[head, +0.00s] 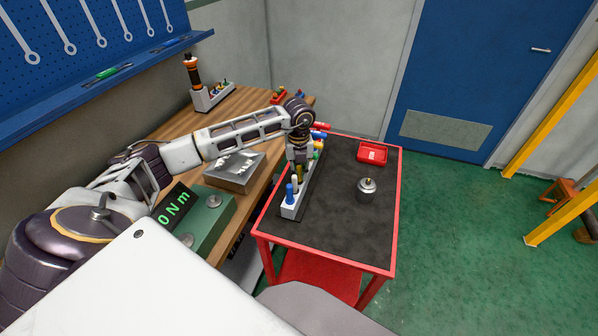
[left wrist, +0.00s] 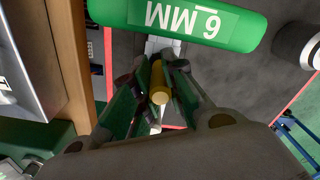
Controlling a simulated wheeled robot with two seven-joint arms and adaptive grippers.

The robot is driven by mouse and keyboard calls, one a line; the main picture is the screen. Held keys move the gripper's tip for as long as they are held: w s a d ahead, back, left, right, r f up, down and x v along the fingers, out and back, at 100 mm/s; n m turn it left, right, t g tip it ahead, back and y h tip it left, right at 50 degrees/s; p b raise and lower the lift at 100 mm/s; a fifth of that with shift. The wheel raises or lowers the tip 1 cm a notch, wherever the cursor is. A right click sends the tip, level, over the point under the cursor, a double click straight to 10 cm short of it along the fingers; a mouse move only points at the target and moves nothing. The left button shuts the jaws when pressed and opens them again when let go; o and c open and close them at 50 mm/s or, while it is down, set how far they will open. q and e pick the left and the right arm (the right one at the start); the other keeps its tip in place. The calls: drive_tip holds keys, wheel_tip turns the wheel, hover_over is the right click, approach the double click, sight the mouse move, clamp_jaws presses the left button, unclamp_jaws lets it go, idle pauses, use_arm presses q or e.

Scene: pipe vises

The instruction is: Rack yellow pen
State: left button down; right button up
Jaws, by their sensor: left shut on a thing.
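My left gripper (head: 299,163) reaches down over the pale pen rack (head: 291,211) on the red cart. In the left wrist view its fingers (left wrist: 158,90) are shut on the yellow pen (left wrist: 160,84), seen nearly end-on. A yellowish pen part (head: 299,173) shows just below the fingers in the head view. Whether its lower end is inside a rack hole is hidden. A blue pen (head: 290,193) stands at the rack's near end. My right gripper is out of view.
The dark cart top (head: 345,230) is mostly clear. A metal canister (head: 366,188) and a red tray (head: 372,153) stand to the right of the rack. The wooden bench at left holds a metal block (head: 236,172) and a green display box (head: 207,224).

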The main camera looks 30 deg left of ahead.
use_arm(q)
drive_tip(key=shift+s+f, duration=0.1)
drive_tip(key=shift+f, duration=0.1)
idle(0.7)
drive_tip(key=c, duration=1.4)
unclamp_jaws()
drive_tip(key=shift+r, duration=0.15)
drive_tip(key=shift+r, duration=5.9)
drive_tip(key=shift+f, duration=0.1)
